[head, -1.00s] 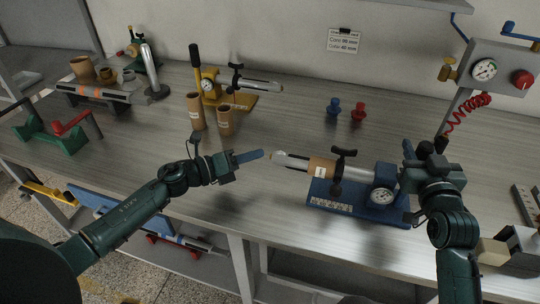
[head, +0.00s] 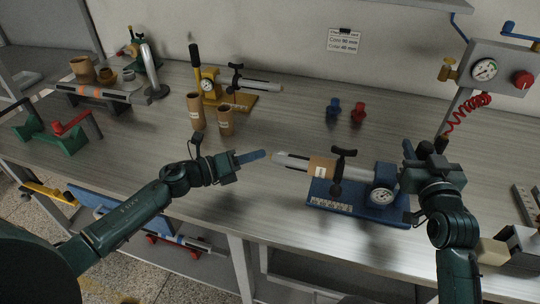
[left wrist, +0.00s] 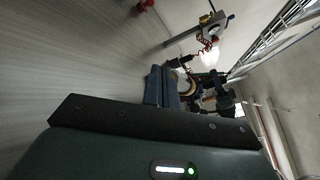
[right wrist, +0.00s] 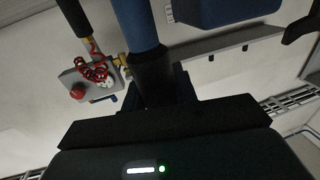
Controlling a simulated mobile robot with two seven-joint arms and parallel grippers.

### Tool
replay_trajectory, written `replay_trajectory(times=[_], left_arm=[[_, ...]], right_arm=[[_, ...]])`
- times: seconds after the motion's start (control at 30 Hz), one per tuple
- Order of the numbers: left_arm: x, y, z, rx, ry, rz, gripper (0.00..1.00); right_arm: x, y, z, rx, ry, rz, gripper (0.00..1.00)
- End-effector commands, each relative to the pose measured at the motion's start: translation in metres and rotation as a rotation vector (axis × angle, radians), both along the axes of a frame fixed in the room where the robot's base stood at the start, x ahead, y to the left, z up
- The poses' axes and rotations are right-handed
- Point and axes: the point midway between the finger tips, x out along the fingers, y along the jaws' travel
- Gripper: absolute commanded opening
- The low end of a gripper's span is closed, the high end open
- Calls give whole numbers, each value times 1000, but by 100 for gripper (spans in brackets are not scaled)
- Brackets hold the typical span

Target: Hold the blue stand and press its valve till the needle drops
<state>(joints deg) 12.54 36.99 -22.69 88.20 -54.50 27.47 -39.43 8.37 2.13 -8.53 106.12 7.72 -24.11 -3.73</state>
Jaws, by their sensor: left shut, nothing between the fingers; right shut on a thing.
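The blue stand (head: 330,197) sits near the table's front edge. It carries a round gauge (head: 381,196), whose needle is too small to read, and a silver tube with a cardboard ring (head: 322,166). The tube's small brass-coloured tip (head: 270,156), probably the valve, points left. My left gripper (head: 252,156) is shut and empty, its blue fingers pointing right at that tip, touching or nearly so. The fingers also show in the left wrist view (left wrist: 161,86). My right gripper (head: 411,160) is shut on the stand's blue upright handle (right wrist: 133,22), its grip partly hidden.
A yellow stand (head: 238,101) and two cardboard tubes (head: 226,122) stand behind my left gripper. A grey gauge box (head: 492,70) with a red coiled hose is at right. The middle of the table is clear.

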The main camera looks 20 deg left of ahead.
Motion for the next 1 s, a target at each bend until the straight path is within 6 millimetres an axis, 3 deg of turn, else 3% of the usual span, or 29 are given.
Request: replay_trajectory(times=[1.0], left_arm=[[0,-11,0,1,-1,-1,0]], right_arm=[[0,0,0,0,-1,0,0]])
